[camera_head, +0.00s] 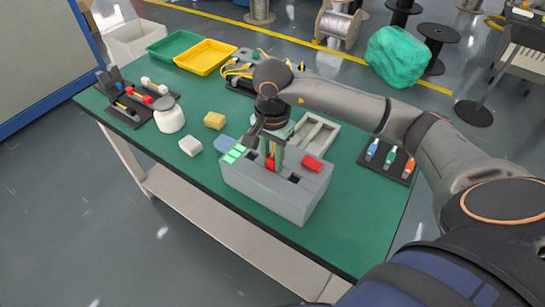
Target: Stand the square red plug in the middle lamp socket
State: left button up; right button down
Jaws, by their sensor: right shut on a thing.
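A grey socket block (270,199) stands on the green table near its front edge. My right gripper (268,153) points down over the middle of its top and is shut on a small red piece, seemingly the square red plug (270,163). The fingers partly hide the plug. I cannot tell whether its lower end is inside the middle socket or just above it. A dark square opening (293,179) shows to the right of the plug. Green panels (233,154) lie on the block's left end and a red panel (312,162) on its right end. My left gripper is not in view.
Behind the block is a pale tray (322,134). A dark rack with small bottles (388,158) is at the right. A white jar (168,115), a white block (190,146) and a yellow block (214,121) stand to the left. Yellow (205,57) and green bins (173,45) are at the back.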

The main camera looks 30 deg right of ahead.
jog(key=shift+f, duration=0.3)
